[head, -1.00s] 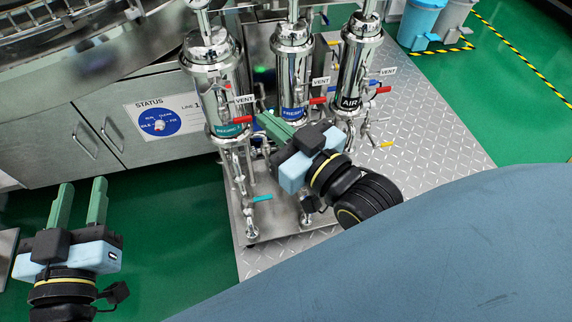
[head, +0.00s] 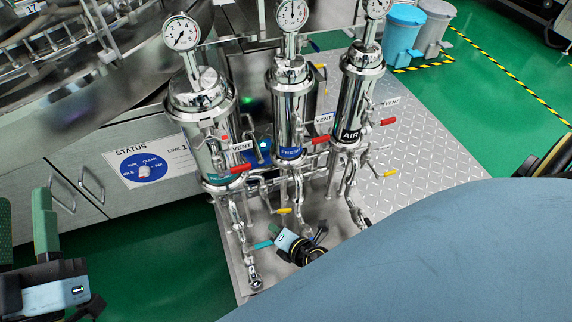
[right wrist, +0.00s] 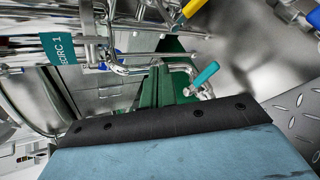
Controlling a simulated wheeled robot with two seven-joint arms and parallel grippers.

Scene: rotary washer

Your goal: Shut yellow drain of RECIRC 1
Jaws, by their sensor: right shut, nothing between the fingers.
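The RECIRC 1 housing is the left steel cylinder, with a teal label (head: 221,179); the label reads RECIRC 1 in the right wrist view (right wrist: 75,50). A yellow handle (head: 283,211) sits among the low pipes between it and the FRESH housing; a yellow handle also shows at the top of the right wrist view (right wrist: 193,10). My right gripper (head: 287,241) is low by these pipes, below the yellow handle and beside a teal handle (head: 264,245). Its green fingers (right wrist: 162,95) are shut and empty, partly hidden. My left gripper (head: 24,232) is open and empty at far left.
The FRESH (head: 290,110) and AIR (head: 357,95) housings stand to the right, with red handles (head: 241,168) by the VENT tags. A status panel (head: 150,167) is at left. The tread plate (head: 430,140) at right is clear.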

